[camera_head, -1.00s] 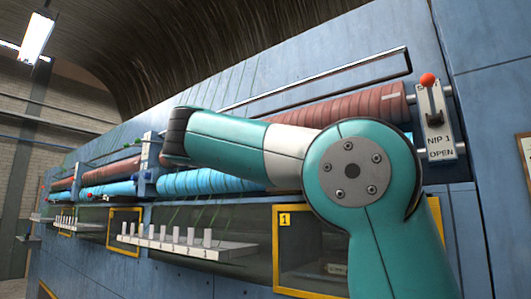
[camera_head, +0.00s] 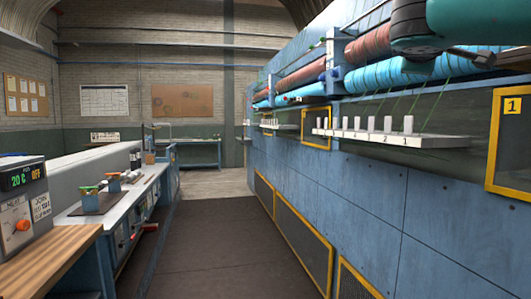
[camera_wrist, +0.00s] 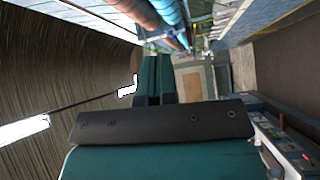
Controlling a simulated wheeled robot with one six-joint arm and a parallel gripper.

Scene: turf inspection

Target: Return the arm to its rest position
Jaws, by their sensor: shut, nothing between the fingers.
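My arm (camera_head: 480,22) shows only in part at the top right of the head view, in front of the blue machine and its rollers. In the wrist view my gripper (camera_wrist: 158,64) points away from the camera, with its two teal fingers together and nothing between them. A dark bracket with bolts crosses in front of the camera below the fingers. The room around the gripper appears turned sideways in this view. I cannot make out the fingertips clearly in the head view.
The blue machine (camera_head: 340,190) runs along the right, with blue rollers (camera_head: 385,76) and a white shelf of several pegs (camera_head: 398,137). A bench (camera_head: 125,200) with a heater control box (camera_head: 25,205) stands left. The dark aisle floor (camera_head: 215,240) between them is clear.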

